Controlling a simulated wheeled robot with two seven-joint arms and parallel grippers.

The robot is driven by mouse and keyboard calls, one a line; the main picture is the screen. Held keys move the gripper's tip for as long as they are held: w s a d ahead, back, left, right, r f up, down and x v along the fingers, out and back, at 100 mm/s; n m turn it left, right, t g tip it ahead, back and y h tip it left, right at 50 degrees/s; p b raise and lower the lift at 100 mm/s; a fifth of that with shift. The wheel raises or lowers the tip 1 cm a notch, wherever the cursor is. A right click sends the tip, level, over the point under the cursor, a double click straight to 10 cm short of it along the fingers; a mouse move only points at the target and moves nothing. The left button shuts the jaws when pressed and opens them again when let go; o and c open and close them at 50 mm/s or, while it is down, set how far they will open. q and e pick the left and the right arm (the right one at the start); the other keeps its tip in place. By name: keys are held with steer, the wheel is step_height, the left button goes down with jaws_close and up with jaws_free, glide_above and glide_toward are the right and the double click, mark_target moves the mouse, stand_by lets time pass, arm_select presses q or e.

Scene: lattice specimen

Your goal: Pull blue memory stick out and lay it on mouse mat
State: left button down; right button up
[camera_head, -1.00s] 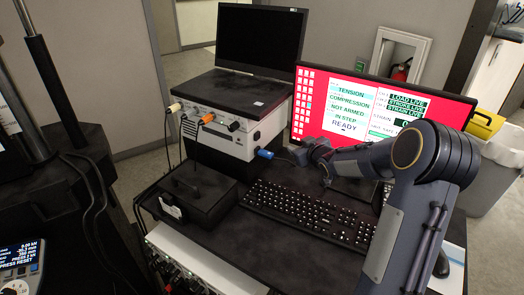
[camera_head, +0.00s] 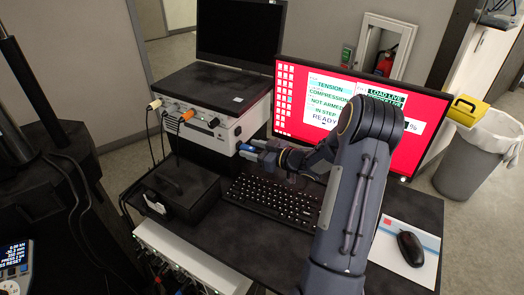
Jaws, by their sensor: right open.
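The blue memory stick (camera_head: 246,149) sticks out of the lower right front of the white instrument box. My right gripper (camera_head: 257,148) is open, with its fingertips at the stick's outer end. I cannot tell whether the fingers are around the stick or just short of it. The mouse mat (camera_head: 390,252) is pale with a blue and red band and lies at the desk's right side. My left gripper is not in view.
A black mouse (camera_head: 411,248) lies on the mat. A black keyboard (camera_head: 275,202) lies under my right forearm. A red-screened monitor (camera_head: 284,125) stands behind it. A dark case (camera_head: 180,190) lies left of the keyboard. Cables hang from the white box (camera_head: 220,140).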

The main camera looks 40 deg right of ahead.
steer(key=shift+w+a+f, duration=0.1)
steer(key=shift+w+a, duration=0.05)
steer(key=shift+w, duration=0.45)
steer(key=c, duration=1.1)
steer(key=shift+o, duration=0.2)
